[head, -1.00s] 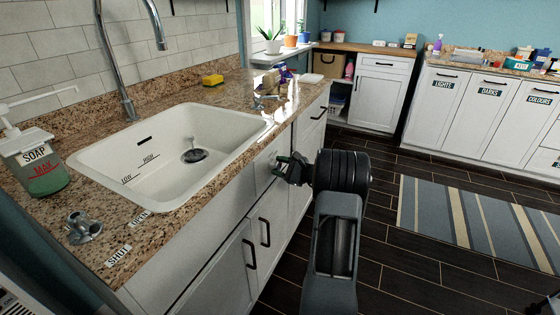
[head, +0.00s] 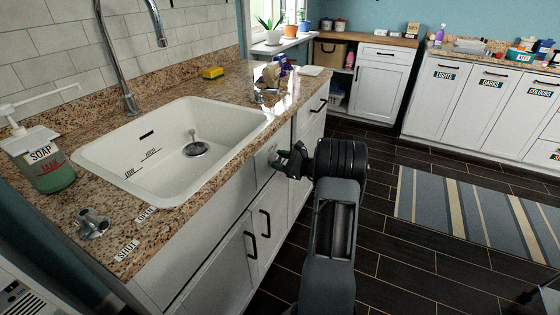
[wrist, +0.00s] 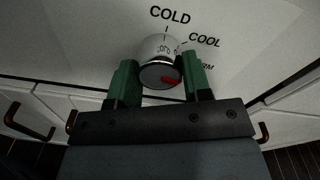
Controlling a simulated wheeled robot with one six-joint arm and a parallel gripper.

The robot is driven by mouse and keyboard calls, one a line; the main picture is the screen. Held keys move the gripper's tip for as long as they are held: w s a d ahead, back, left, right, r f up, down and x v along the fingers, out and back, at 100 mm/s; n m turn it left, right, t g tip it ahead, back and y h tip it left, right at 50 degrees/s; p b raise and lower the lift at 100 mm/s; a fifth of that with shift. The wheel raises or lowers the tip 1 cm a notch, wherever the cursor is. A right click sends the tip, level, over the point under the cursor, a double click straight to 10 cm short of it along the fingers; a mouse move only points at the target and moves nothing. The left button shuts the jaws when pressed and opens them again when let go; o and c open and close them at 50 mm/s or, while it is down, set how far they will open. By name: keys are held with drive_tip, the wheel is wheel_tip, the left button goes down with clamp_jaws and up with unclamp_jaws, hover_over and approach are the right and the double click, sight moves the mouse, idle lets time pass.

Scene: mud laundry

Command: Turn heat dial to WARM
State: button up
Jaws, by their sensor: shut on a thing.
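The heat dial (wrist: 160,62) is a round light knob with a dark front rim and a red mark. In the wrist view it sits on a pale panel. COLD (wrist: 170,14) is printed above it, COOL (wrist: 204,41) at upper right, and a label ending in "RM" below that, partly hidden by a finger. The red mark lies at the lower right of the knob's face. My gripper (wrist: 160,82) has its green fingers on either side of the dial, shut on it. In the head view my gripper (head: 290,160) is at the cabinet front below the counter; the dial is hard to make out there.
The white sink (head: 180,155) is in the granite counter beside my arm. A soap bottle (head: 45,165) and a metal tap handle (head: 92,222) stand at the left. Black cabinet handles (head: 265,222) stick out below my gripper. Dark floor and a striped rug (head: 470,210) lie right.

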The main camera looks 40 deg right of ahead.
drive_tip(key=o, duration=0.9)
drive_tip(key=shift+d, duration=0.1)
drive_tip(key=p+v, duration=0.1)
drive_tip(key=v, duration=1.2)
drive_tip(key=shift+s+d, duration=0.1)
drive_tip(key=shift+s, duration=0.25)
